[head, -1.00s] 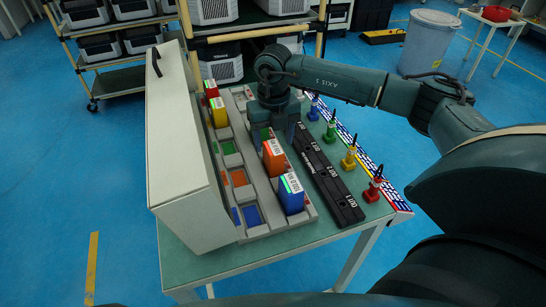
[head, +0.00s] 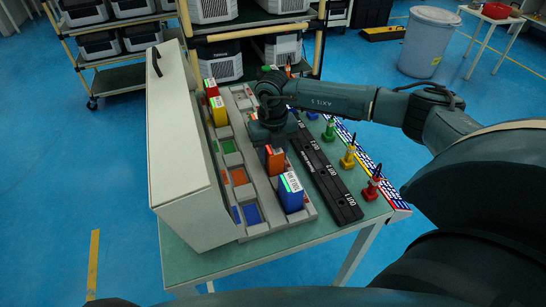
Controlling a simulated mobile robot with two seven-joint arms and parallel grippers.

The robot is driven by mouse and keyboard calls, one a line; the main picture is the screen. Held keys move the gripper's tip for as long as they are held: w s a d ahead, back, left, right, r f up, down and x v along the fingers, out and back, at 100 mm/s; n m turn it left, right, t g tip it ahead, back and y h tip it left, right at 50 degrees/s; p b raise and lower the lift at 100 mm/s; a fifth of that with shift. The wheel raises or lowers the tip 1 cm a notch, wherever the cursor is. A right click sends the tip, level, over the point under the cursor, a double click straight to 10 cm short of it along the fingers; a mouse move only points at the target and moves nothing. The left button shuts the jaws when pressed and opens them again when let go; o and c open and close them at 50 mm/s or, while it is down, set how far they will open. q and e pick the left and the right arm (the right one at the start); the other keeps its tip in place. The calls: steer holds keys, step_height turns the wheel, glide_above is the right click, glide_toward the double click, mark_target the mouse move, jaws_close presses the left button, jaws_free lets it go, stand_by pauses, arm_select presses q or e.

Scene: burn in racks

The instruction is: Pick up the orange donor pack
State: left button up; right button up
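The orange donor pack (head: 275,162) stands upright in the grey slotted tray (head: 259,183), in the row nearer the black strip. A blue pack (head: 290,192) with a white and green label stands in front of it. My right gripper (head: 270,140) points down at the far upper end of the orange pack and hides part of its top. Its fingers are too dark and covered to show whether they are open or touch the pack. My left gripper is not in view.
A red pack (head: 211,88) and a yellow pack (head: 218,111) stand farther back in the tray. A pale upright panel (head: 180,140) borders its left side. A black strip (head: 325,178) and coloured plugs, including a red one (head: 371,190), lie to the right.

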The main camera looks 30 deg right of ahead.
jaws_close()
steer(key=shift+r, duration=0.1)
